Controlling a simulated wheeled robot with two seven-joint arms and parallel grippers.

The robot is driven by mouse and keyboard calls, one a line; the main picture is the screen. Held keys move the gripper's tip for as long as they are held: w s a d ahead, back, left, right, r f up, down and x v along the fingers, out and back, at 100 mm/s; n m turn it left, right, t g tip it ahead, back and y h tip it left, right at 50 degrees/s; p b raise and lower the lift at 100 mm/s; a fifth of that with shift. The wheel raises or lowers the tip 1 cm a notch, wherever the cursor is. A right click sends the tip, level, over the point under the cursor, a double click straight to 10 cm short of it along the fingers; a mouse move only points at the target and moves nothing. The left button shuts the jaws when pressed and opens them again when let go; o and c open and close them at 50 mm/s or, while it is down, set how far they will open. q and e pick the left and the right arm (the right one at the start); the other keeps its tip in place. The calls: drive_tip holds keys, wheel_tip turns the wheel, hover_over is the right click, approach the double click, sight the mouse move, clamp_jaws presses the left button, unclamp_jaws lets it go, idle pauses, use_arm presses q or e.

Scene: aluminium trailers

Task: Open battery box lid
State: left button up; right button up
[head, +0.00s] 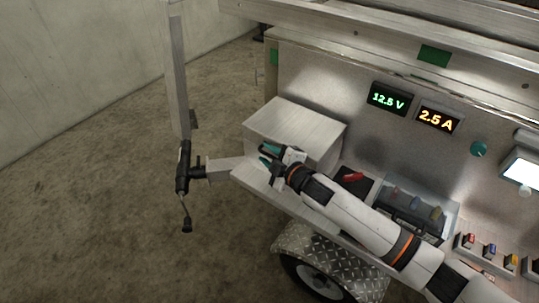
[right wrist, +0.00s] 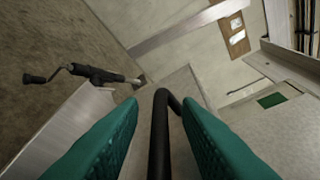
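The battery box (head: 297,125) is a plain aluminium box at the left end of the trailer's shelf in the head view. Its lid (head: 300,118) looks closed and flat. My right gripper (head: 265,154) is at the front of the box, with green fingers pointing left. In the right wrist view a bent black bar handle (right wrist: 160,130) stands between the two green fingers (right wrist: 160,115). Gaps show on both sides of the bar, so the gripper is open around it. The gripper hides the handle in the head view. My left gripper is not in view.
A jack post with a crank (head: 183,165) stands left of the box. A red switch (head: 353,177), a clear-covered block (head: 408,213) and coloured terminals (head: 468,240) lie along the shelf, partly behind my right arm. Displays (head: 388,98) are on the back panel.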

clamp_jaws()
